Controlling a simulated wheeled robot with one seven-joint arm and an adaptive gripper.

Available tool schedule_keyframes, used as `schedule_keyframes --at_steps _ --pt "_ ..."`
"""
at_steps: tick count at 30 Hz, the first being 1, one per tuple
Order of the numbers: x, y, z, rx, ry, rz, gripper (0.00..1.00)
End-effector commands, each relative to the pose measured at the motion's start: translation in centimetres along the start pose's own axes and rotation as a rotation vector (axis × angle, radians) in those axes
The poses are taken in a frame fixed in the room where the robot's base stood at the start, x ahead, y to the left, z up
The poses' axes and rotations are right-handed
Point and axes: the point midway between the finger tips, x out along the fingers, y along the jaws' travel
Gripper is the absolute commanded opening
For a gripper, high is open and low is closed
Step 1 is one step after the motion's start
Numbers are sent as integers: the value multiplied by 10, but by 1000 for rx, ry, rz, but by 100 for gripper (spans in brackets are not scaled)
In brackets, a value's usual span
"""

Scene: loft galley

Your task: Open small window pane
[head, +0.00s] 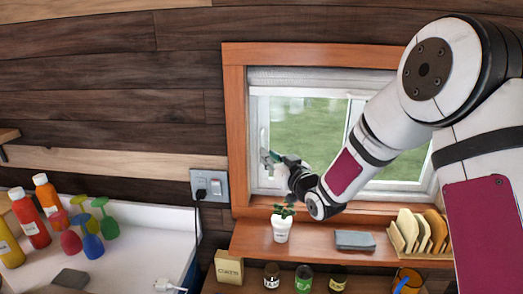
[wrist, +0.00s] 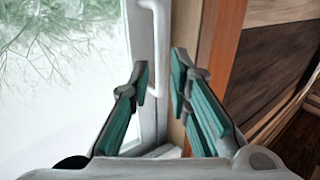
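The small window pane (head: 305,125) is in the wooden-framed window at the back wall and looks shut. It also fills the left of the wrist view (wrist: 60,80). A white vertical handle (wrist: 160,45) runs along the pane's frame in the wrist view. My gripper (head: 268,157) is at the window's left side. In the wrist view, my gripper's (wrist: 161,82) teal fingers are apart, with the handle's lower part showing between the tips. I see small gaps on both sides; I cannot tell how deep the handle lies between them.
A wooden sill shelf (head: 320,240) below holds a potted plant (head: 282,229), a grey block (head: 354,240) and a rack (head: 420,235). A socket plate (head: 210,186) is on the wall left of the window. Bottles (head: 30,218) and colourful glasses (head: 92,245) stand on the white counter at left.

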Motion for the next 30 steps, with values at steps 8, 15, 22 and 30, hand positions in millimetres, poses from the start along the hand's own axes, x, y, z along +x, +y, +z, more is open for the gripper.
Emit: schedule_keyframes --at_steps 8,15,22,30 --pt "44 0 0 0 0 -1 18" --pt "56 0 0 0 0 0 18" --pt "57 0 0 0 -1 0 18" --pt "56 0 0 0 0 0 0"
